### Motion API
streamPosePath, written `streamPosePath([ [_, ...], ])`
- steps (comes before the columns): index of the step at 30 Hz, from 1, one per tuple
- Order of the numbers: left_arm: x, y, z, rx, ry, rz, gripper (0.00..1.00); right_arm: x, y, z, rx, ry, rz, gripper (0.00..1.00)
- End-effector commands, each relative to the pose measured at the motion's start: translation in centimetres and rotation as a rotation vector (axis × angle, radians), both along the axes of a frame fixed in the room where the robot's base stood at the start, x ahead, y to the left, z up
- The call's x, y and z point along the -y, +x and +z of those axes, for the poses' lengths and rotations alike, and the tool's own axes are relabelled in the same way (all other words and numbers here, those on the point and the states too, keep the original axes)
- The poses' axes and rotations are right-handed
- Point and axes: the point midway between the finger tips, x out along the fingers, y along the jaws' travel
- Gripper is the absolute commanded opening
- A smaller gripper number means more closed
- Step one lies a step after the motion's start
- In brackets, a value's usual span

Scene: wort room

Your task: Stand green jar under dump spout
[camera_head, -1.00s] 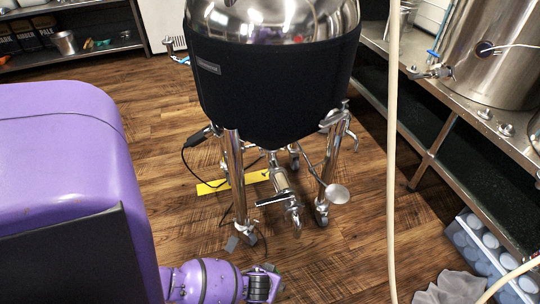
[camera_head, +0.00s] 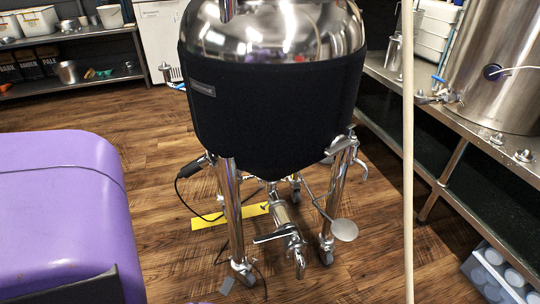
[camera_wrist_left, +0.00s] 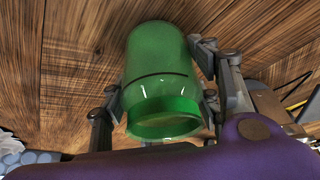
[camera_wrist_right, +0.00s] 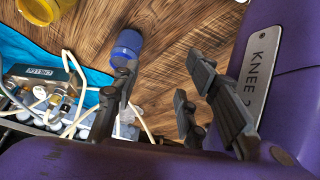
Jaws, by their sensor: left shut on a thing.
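The green jar (camera_wrist_left: 160,55) is see-through, with a dark line around its middle and its open mouth facing the camera. In the left wrist view it sits between the fingers of my left gripper (camera_wrist_left: 160,95), which is shut on it. Wooden floor shows behind it. The dump spout (camera_head: 298,262) is a steel elbow with a lever valve, low under the black-jacketed tank (camera_head: 270,110) in the head view. Neither gripper nor jar shows there. My right gripper (camera_wrist_right: 164,60) is open, with nothing between its fingers, above the floor in the right wrist view.
A yellow strip (camera_head: 230,216) lies behind. A pale hose (camera_head: 407,150) hangs at right by a steel bench (camera_head: 455,135). A blue jar (camera_wrist_right: 127,45) shows in the right wrist view.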

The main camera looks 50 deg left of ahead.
Motion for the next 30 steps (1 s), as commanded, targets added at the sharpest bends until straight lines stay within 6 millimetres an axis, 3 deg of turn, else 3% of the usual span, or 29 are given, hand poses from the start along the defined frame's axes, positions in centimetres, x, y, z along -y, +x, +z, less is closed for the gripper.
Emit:
streamPosePath([
  [4,0.1,0.0,-0.4,-0.001,-0.001,0.001,0.24,0.0,-0.2,-0.1,-0.003,0.000,-0.002,0.40],
  [5,0.0,0.0,-0.4,-0.001,0.000,0.000,0.60,0.0,-0.2,-0.1,-0.004,0.000,-0.003,0.40],
  [9,0.0,0.0,-0.4,-0.001,0.000,0.000,0.76,0.1,-0.6,-0.2,-0.010,-0.001,-0.007,0.40],
  [20,0.0,0.0,0.0,0.001,0.001,-0.001,0.76,0.2,-1.5,-0.3,-0.026,-0.003,-0.011,0.40],
  [23,0.2,-0.4,1.1,-0.001,-0.001,0.001,0.76,0.2,-1.3,0.4,-0.020,-0.002,-0.011,0.40],
  [30,1.1,-2.1,6.0,0.002,-0.002,0.001,0.76,-0.2,-0.7,3.4,0.015,0.007,-0.037,0.40],
])
